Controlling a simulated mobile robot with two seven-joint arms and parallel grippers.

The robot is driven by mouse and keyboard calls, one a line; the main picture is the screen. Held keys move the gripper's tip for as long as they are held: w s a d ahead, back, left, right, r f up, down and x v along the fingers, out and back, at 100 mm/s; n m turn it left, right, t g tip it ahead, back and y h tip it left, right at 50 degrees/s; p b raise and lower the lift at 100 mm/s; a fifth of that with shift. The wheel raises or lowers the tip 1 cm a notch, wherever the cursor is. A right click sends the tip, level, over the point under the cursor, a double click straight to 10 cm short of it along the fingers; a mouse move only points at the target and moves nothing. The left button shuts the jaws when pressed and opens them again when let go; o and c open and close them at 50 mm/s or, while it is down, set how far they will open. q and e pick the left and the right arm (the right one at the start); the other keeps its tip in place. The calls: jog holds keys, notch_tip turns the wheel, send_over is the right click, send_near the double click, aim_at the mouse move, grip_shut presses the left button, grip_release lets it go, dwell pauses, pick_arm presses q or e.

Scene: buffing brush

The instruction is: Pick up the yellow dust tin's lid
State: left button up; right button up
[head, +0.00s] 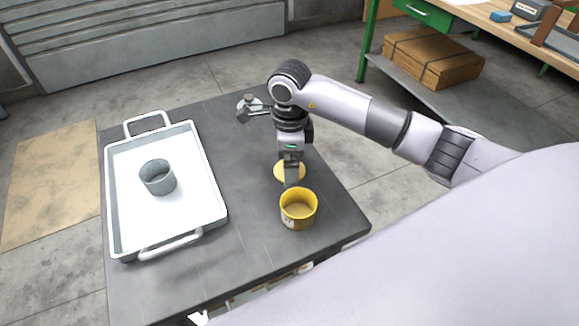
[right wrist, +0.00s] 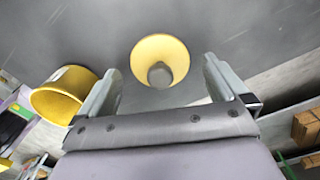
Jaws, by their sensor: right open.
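The yellow lid (head: 281,171) lies on the dark table behind the open yellow tin (head: 299,211). In the right wrist view, the lid (right wrist: 142,58) is a yellow disc with a grey knob in its middle. My right gripper (head: 292,182) points down over the lid and partly hides it in the head view. In the right wrist view, my right gripper (right wrist: 161,72) is open, with the lid showing between its two fingers and no contact visible. The tin (right wrist: 58,97) shows to the left of the fingers. My left gripper is not in view.
A white tray (head: 204,205) with two handles stands on the table's left half and holds a grey round cup (head: 158,178). The table (head: 238,240) is clear between the tray and the tin. Cardboard boxes (head: 432,60) sit on a far shelf under a workbench.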

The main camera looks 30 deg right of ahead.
jog(key=shift+f, duration=0.35)
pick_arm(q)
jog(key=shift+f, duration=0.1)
pick_arm(e)
jog(key=c, duration=1.1)
jog(key=shift+o, duration=0.2)
jog(key=shift+r, duration=0.15)
